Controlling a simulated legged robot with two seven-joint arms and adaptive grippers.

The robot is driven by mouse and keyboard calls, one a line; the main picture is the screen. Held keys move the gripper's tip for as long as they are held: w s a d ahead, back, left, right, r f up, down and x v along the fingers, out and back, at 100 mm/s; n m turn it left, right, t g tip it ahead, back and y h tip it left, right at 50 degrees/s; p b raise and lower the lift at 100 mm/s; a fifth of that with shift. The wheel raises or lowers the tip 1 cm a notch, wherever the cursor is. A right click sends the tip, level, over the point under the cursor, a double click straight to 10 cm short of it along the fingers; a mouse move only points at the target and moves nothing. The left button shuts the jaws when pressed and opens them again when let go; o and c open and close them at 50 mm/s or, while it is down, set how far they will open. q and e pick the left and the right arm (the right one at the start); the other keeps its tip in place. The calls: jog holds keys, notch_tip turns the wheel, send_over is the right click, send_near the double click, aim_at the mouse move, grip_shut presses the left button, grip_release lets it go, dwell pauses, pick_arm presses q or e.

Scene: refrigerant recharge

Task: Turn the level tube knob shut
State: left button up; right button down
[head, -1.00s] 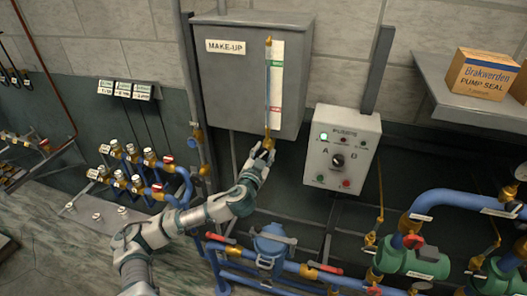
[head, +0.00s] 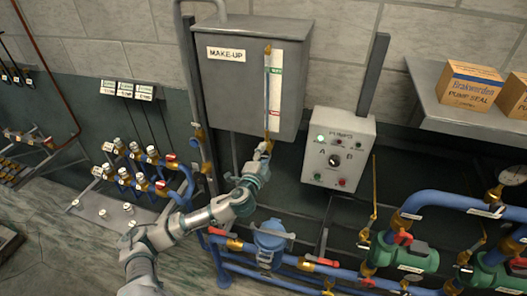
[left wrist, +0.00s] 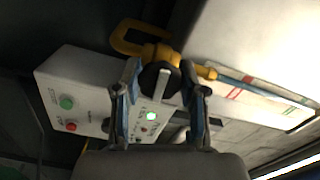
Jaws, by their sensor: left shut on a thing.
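The level tube (head: 267,92) is a thin upright tube on a white scale plate, on the front of the grey MAKE-UP tank (head: 235,85). Brass fittings cap its ends. My left gripper (head: 262,153) is at its lower fitting in the head view. In the left wrist view, my left gripper's fingers (left wrist: 162,92) are on both sides of the black knob (left wrist: 157,78), which has a pale bar across it. The gripper is shut on this knob. In the head view the gripper mostly hides the knob. My right gripper does not show.
The PUMPS panel (head: 338,150) with its selector and lamps is close to the right of the gripper. Blue pipes (head: 290,260) with red-handled valves run below. A valve manifold (head: 135,165) stands to the left. A shelf (head: 455,110) with boxes is at the right.

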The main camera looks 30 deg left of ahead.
pick_arm(q)
jog(key=shift+a+m+p, duration=0.1)
jog(key=shift+m+p, duration=0.2)
jog(key=shift+m, duration=0.3)
jog(key=o, duration=1.1)
jog(key=shift+w, duration=0.1)
jog(key=shift+o, duration=0.3)
jog(key=shift+w+a+f, duration=0.2)
jog(key=shift+s, duration=0.15)
jog(key=v, duration=1.1)
jog(key=shift+s, duration=0.25)
